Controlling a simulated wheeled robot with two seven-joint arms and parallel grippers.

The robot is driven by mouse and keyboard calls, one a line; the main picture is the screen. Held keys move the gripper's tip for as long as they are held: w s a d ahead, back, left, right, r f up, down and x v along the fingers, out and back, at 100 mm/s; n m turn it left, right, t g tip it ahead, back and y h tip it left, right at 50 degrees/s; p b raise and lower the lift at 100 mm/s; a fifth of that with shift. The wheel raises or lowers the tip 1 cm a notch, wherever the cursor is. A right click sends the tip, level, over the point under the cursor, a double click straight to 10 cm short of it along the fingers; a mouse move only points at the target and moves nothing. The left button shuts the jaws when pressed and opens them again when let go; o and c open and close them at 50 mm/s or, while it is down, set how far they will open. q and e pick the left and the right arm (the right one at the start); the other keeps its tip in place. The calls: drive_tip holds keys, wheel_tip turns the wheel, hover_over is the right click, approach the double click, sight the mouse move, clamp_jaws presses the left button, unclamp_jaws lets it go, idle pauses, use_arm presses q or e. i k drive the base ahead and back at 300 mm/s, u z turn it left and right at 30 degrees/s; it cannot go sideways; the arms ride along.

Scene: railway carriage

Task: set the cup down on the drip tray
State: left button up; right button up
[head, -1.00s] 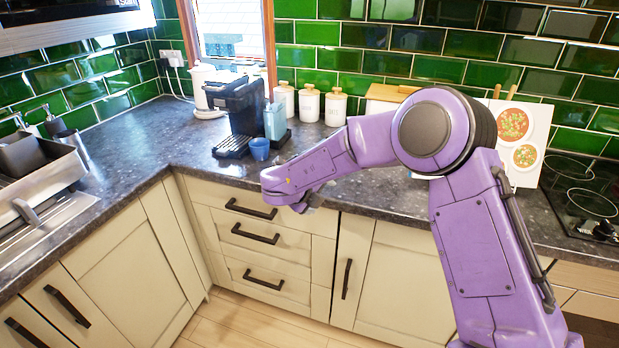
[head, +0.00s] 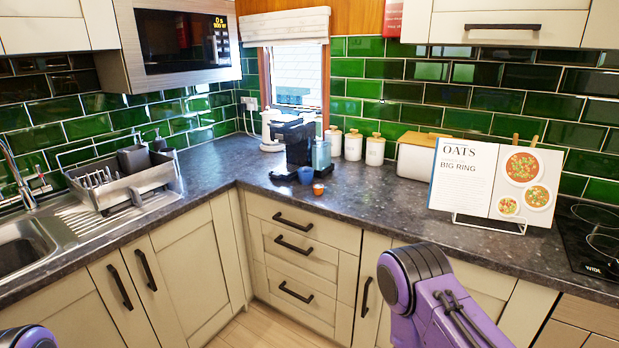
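The blue cup (head: 305,175) stands upright on the dark counter in front of the black coffee machine (head: 294,135). It is just right of the machine's drip tray (head: 281,175); I cannot tell whether it touches the tray. Neither gripper shows. A purple link of my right arm (head: 425,295) rises at the bottom right, well short of the counter's back. A small piece of my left arm (head: 28,337) shows in the bottom left corner.
A small orange object (head: 318,189) lies right of the cup. White canisters (head: 353,146) and a bread bin (head: 415,162) line the wall. A recipe book (head: 487,185) stands further right, near the hob (head: 590,235). A dish rack (head: 130,190) is at left. The front counter is clear.

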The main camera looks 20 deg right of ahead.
sight(288, 166)
drive_tip(key=u, duration=0.3)
drive_tip(key=i, duration=0.9)
drive_tip(key=u, duration=0.05)
